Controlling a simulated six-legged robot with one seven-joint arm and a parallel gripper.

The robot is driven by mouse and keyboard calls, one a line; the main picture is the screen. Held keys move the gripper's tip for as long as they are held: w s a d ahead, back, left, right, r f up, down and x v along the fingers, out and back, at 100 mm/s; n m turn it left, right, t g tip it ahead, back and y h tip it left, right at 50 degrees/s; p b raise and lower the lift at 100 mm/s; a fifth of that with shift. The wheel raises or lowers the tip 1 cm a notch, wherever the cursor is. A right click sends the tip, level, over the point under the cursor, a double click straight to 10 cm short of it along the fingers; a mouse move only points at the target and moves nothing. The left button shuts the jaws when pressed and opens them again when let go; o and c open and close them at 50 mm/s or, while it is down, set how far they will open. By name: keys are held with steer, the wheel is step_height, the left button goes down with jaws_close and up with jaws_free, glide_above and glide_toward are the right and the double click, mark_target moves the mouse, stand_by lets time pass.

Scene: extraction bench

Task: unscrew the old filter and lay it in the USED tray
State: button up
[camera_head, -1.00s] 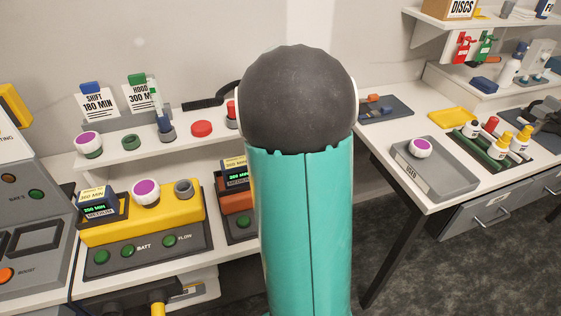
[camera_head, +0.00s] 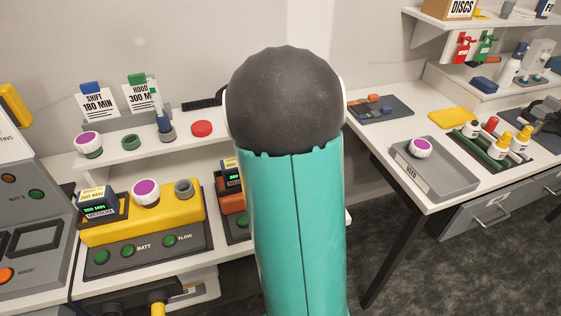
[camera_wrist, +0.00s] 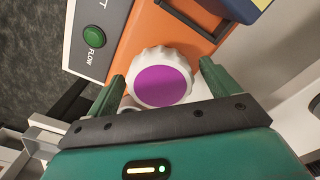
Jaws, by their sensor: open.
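A white ribbed filter with a purple top (camera_wrist: 160,78) sits on an orange unit (camera_wrist: 165,35) in the wrist view. My gripper (camera_wrist: 163,72) is open, its two green fingers on either side of the filter's near part. I cannot tell whether they touch it. In the head view my arm hides this filter and most of the orange unit (camera_head: 233,199). The grey USED tray (camera_head: 446,183) is on the right bench. A white filter with a purple top (camera_head: 420,148) lies in it.
A yellow unit (camera_head: 110,230) with a similar filter (camera_head: 146,191) stands left of the orange one. Another such filter (camera_head: 88,142) is on the shelf behind.

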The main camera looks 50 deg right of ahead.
steer(key=m, duration=1.1)
steer(key=shift+m, duration=0.3)
steer(key=c, duration=1.1)
steer(key=n, duration=0.4)
